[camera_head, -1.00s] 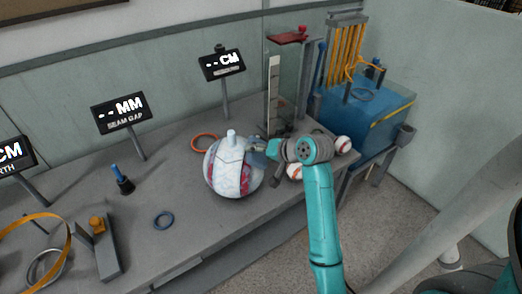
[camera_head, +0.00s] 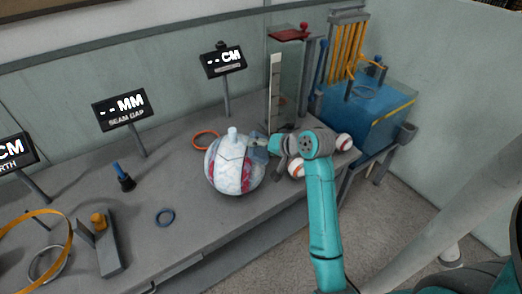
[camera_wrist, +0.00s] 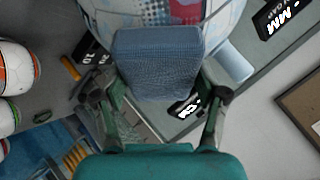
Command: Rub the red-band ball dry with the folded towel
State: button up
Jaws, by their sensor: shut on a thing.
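The large white ball (camera_head: 234,168) with red bands sits on the grey bench in the head view. A pale peg-like piece (camera_head: 232,134) stands up at its top. My gripper (camera_head: 262,146) is at the ball's upper right side. In the wrist view my gripper (camera_wrist: 160,88) is shut on the folded blue towel (camera_wrist: 155,62). The towel is in front of the ball (camera_wrist: 180,12), which shows patterned red and blue patches, and hides part of it. The towel appears to be against the ball, but contact itself is hidden.
Smaller banded balls (camera_head: 343,143) lie to the right of my gripper. A ruler stand (camera_head: 274,95) and a blue water tank (camera_head: 370,112) stand behind.

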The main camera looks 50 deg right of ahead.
jog(key=shift+d, duration=0.15)
jog(key=shift+s+a, duration=0.3)
jog(key=shift+a, duration=0.4)
jog(key=shift+s+a, duration=0.25)
jog(key=shift+a, duration=0.4)
jog(key=shift+w+d, duration=0.3)
jog(key=shift+d, duration=0.4)
jog(key=shift+w+d, duration=0.3)
jog(key=shift+d, duration=0.35)
dwell(0.4)
jog(key=shift+a, duration=0.1)
jog(key=shift+s+a, duration=0.3)
jog(key=shift+a, duration=0.35)
jog(key=shift+s+a, duration=0.3)
jog(key=shift+a, duration=0.35)
